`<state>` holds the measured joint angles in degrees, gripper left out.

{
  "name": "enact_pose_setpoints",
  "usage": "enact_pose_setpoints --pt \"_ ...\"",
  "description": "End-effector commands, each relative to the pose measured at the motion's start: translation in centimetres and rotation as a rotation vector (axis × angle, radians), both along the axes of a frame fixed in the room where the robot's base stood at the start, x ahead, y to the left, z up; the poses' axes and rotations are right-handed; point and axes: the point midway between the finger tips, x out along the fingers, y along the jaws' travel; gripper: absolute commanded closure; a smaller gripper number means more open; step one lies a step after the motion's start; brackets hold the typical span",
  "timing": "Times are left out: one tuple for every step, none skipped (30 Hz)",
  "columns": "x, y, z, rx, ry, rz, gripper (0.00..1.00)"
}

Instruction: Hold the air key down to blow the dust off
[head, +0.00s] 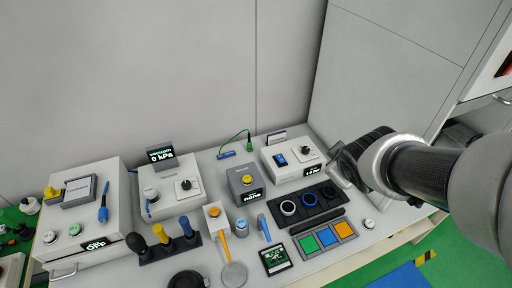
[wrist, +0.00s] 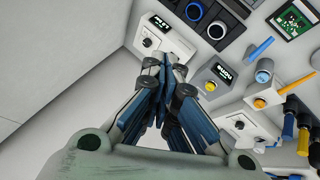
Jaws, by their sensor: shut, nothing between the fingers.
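My gripper (wrist: 165,72) is shut and empty in the wrist view, its fingertips together. I cannot tell which yellow key is the air key. No dust can be made out. In the head view my arm comes in from the right.
A dark tray (head: 300,213) with round rings, colored tiles (head: 327,237) and a green circuit board (head: 276,260) lie in front. Yellow and blue handled tools (head: 162,235) stand left. Walls close the back.

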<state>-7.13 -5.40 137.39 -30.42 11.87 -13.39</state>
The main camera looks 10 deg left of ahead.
Motion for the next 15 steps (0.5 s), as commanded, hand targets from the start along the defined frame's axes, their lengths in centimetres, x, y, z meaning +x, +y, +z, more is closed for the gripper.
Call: enact_pose_setpoints --pt "1.8 2.0 -1.6 -0.029 0.001 0.116 1.00" --pt "2.7 3.3 -2.6 -0.044 -0.005 0.190 1.00" --pt "3.8 5.1 -3.8 -0.057 -0.016 0.291 1.00" --pt "4.3 6.6 -4.9 -0.062 -0.021 0.368 1.00" --pt "4.8 8.2 -6.0 -0.065 -0.028 0.446 1.00" --pt "5.0 10.3 -7.6 -0.064 -0.035 0.549 1.00" --pt "5.0 11.9 -8.8 -0.057 -0.038 0.624 1.00" --pt "4.9 13.4 -9.9 -0.049 -0.044 0.698 1.00" --pt "4.4 15.4 -11.5 -0.033 -0.048 0.790 1.00" --pt "3.9 16.8 -12.5 -0.017 -0.052 0.855 1.00" --pt "3.3 18.0 -13.5 -0.001 -0.054 0.914 1.00" --pt "2.5 19.4 -14.6 0.022 -0.058 0.984 1.00" --pt "1.8 20.4 -15.4 0.040 -0.060 1.030 1.00" --pt "1.2 21.2 -16.0 0.056 -0.061 1.072 1.00" --pt "0.4 22.2 -16.7 0.077 -0.065 1.120 1.00"
